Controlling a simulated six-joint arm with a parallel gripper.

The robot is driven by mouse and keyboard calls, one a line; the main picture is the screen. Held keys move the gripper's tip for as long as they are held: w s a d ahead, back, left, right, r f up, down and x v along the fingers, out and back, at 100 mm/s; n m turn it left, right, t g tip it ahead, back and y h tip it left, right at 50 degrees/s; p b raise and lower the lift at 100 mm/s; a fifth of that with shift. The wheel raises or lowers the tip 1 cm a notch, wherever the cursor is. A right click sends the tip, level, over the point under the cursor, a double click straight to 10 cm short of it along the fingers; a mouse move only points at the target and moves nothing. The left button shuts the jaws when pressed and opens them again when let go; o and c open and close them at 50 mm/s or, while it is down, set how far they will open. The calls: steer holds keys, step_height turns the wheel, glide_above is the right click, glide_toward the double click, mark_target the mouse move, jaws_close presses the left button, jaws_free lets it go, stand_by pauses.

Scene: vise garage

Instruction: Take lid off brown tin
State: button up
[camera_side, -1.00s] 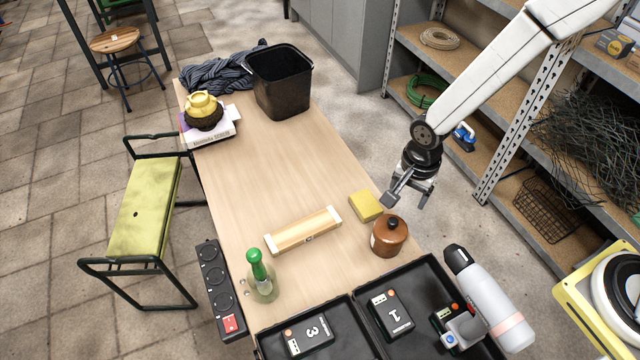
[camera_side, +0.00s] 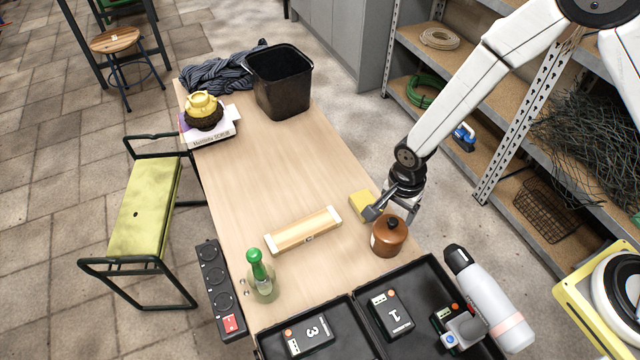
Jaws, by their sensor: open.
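The brown tin (camera_side: 388,241) stands upright near the right edge of the table, with its domed lid and small dark knob (camera_side: 391,221) on top. A pale label shows on its left side. My gripper (camera_side: 391,217) is open and empty, just above and behind the lid, with one finger on the left and one on the right. I cannot tell whether either finger touches the lid.
A yellow sponge (camera_side: 361,203) lies just behind the tin, partly hidden by my gripper. An open black case (camera_side: 349,311) holds numbered packs in front. The table's middle is clear.

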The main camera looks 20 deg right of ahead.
mark_target(393, 221)
steer(key=shift+w+d+f, duration=0.1)
steer(key=shift+w+f, duration=0.05)
steer(key=shift+f, duration=2.45)
jaws_close()
